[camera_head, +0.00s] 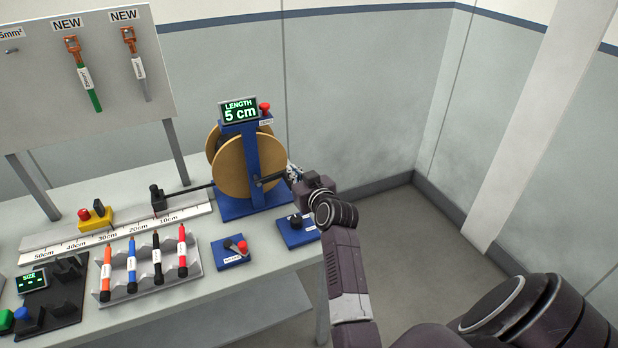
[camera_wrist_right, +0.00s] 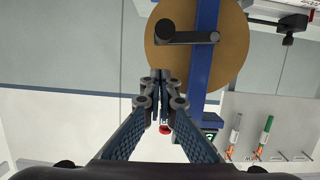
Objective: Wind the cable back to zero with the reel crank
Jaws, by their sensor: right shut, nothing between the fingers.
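The reel (camera_head: 234,165) has wooden discs on a blue stand (camera_head: 255,204); its disc (camera_wrist_right: 165,62) also shows in the wrist view. A display (camera_head: 238,111) on top reads "LENGTH 5 cm". The black crank (camera_head: 270,179) is on the reel's near side; in the wrist view the crank arm (camera_wrist_right: 190,37) lies sideways, with its handle (camera_wrist_right: 164,31) at the left end. The dark cable (camera_head: 197,188) runs left from the reel onto the ruler (camera_head: 120,233). My right gripper (camera_head: 289,172) is shut and empty beside the crank; its fingertips (camera_wrist_right: 160,75) appear apart from the handle. My left gripper is out of view.
A red button (camera_head: 265,107) sits beside the display. A tool board (camera_head: 80,70) is behind. The floor right of the table is clear.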

